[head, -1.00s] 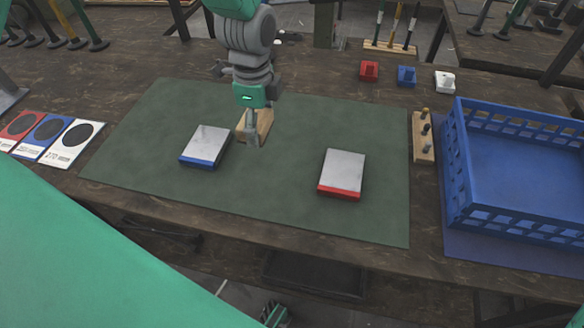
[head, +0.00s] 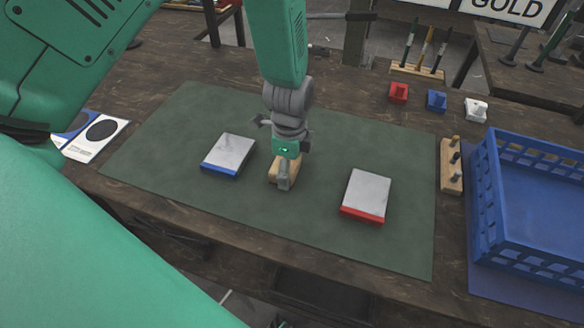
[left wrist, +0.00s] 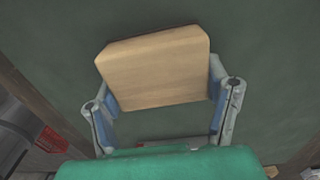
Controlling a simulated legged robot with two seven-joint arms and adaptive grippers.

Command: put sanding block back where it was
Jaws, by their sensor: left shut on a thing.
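The sanding block is a pale wooden block (head: 276,174) over the green mat (head: 180,195), between the blue-edged pad and the red-edged pad. My left gripper (head: 284,180) comes down onto it from above and is shut on it, partly hiding it. In the left wrist view the block (left wrist: 155,68) sits slightly tilted between the two fingers (left wrist: 163,105), with blue finger pads at its sides. I cannot tell whether its underside touches the mat. My right gripper is not clearly in view.
The blue-edged pad (head: 230,151) lies left of the block and the red-edged pad (head: 368,190) right. A peg rack (head: 451,178) and blue crate (head: 487,225) stand further right. Red (head: 398,92), blue (head: 436,100) and white (head: 476,109) small pieces sit behind. The mat's front is clear.

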